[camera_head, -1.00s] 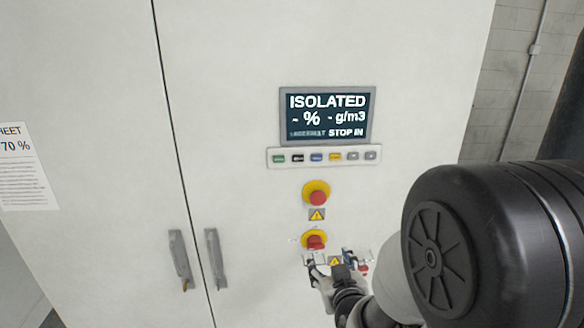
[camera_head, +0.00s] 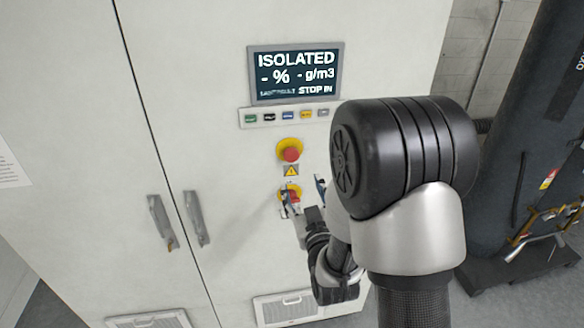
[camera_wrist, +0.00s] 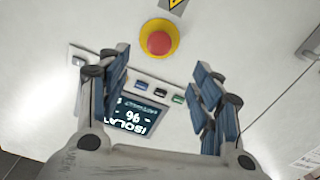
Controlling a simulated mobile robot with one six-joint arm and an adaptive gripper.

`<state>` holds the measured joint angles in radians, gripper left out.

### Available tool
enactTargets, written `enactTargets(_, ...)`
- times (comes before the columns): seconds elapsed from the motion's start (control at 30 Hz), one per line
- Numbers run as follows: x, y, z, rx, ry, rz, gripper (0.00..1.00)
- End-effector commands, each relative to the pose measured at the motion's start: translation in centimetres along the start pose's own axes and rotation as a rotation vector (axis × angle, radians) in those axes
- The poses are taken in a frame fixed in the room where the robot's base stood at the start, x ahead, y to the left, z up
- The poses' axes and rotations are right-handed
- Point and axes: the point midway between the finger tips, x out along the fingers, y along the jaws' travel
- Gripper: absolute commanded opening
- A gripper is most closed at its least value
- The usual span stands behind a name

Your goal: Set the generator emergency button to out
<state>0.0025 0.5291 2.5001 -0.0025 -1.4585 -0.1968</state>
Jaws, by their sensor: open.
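Two red mushroom buttons on yellow round bases sit one above the other on the white cabinet door. The upper button (camera_head: 291,153) is in plain view; I cannot read which one is the generator's. The lower button (camera_head: 295,196) is partly hidden by my gripper (camera_head: 305,190), whose fingers are apart in front of it. In the wrist view, my open gripper (camera_wrist: 163,78) holds nothing, and a red button (camera_wrist: 160,42) lies beyond and between its fingers. That view is upside down, so this appears to be the upper button. Contact cannot be told.
A display (camera_head: 295,74) reads "ISOLATED" and "STOP IN", with a row of small buttons (camera_head: 287,116) under it. Two door handles (camera_head: 197,218) stand to the left. A dark cylinder (camera_head: 535,150) stands at right. My arm covers the door's right side.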

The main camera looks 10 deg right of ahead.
Motion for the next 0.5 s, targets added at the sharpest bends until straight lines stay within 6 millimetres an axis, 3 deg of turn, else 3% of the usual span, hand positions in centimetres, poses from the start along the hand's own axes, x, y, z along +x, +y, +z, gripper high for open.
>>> enactTargets(0.07,0.4,-0.1,0.3,0.000,0.007,0.001,0.59)
enactTargets(0.5,10.1,0.1,-0.3,0.000,0.001,0.000,0.59)
